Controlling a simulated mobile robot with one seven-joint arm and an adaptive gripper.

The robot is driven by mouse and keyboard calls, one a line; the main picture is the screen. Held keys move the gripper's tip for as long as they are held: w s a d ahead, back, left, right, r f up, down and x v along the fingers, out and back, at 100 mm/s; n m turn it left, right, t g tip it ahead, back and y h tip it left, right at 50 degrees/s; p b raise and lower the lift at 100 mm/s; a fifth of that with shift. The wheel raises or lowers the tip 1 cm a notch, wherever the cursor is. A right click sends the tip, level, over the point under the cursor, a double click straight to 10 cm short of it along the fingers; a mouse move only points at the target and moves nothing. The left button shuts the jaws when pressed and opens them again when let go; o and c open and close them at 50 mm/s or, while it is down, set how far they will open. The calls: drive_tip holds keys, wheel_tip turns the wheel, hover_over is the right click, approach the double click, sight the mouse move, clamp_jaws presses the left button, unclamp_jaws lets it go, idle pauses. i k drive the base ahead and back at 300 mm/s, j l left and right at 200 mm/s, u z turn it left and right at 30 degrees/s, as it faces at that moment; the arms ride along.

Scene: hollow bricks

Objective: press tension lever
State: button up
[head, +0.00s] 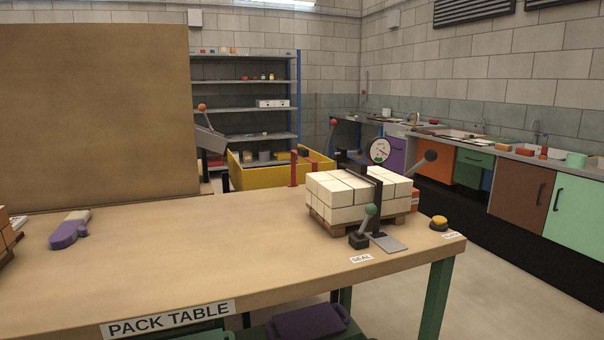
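On the pack table (200,270), a block of white bricks (335,190) sits on a small wooden pallet (330,225), with a dark strap over it. A lever with a dark grey ball (430,156) rises at an angle behind the bricks' right side, near a round dial gauge (380,151); no tension label is readable on it. A shorter lever with a green ball (370,210) stands at the front by the "SEAL" label (361,259). The bricks hide the lower part of the grey-ball lever. My gripper is not in view.
A yellow button (439,223) is at the table's right corner. A purple tool (69,232) lies at left, near a large brown panel (95,110). Red posts (293,168) and a yellow bin (260,172) are behind. The table's middle is clear.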

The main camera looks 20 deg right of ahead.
sight(430, 155)
drive_tip(key=z, duration=1.25)
